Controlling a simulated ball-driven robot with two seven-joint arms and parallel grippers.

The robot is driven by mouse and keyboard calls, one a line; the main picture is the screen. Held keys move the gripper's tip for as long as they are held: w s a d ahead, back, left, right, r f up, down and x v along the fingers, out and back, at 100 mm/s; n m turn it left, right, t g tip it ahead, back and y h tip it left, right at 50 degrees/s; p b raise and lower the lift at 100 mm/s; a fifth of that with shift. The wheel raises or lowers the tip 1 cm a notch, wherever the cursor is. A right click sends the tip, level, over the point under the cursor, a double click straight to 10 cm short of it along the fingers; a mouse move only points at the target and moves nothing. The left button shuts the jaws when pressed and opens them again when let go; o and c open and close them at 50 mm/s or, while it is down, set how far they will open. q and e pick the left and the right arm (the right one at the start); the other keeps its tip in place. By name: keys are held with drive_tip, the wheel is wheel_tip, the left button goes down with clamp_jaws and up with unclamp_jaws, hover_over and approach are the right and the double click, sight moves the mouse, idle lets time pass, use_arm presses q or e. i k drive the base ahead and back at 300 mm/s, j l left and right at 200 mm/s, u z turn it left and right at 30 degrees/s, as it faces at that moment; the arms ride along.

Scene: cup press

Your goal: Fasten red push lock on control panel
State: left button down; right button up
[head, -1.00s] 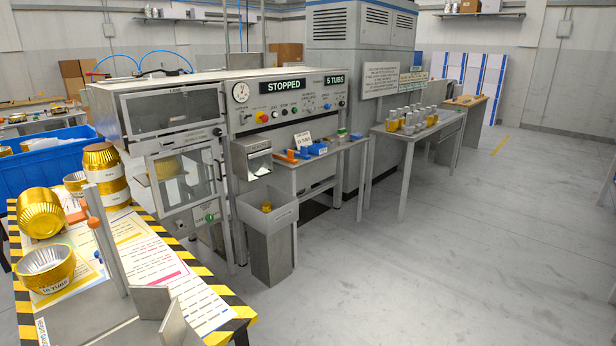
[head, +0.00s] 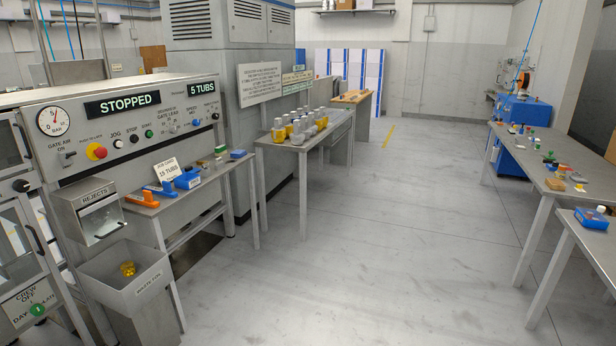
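The control panel (head: 130,118) is on the front of the press at the left. Its displays read STOPPED and 5 TUBS. A red push button on a yellow base (head: 97,152) sits at the panel's left part, beside the gauge (head: 53,121) and the JOG, STOP and START buttons. I cannot tell a separate red push lock at this distance. On the narrow bench (head: 208,185) below lie an orange tool (head: 142,201), blue holders (head: 187,179) and a card reading 15 TUBS (head: 166,170). Neither of my grippers is in view.
A rejects box (head: 97,217) and a grey bin (head: 126,276) stand at the front left. A bench with several bottles (head: 298,140) is behind. A table with small parts (head: 545,165) and a blue machine (head: 522,125) are right. The middle floor is clear.

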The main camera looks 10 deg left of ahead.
sight(101, 153)
drive_tip(key=i+u, duration=0.1)
drive_tip(key=i, duration=0.4)
drive_tip(key=i+l+u, duration=0.1)
drive_tip(key=i, duration=0.35)
drive_tip(key=i+j+u, duration=0.2)
drive_tip(key=i+u, duration=0.2)
drive_tip(key=i, duration=0.15)
drive_tip(key=i+u, duration=0.45)
drive_tip(key=i+j, duration=0.25)
drive_tip(key=i, duration=0.15)
drive_tip(key=i+j+z, duration=0.1)
drive_tip(key=i, duration=0.3)
drive_tip(key=j, duration=0.1)
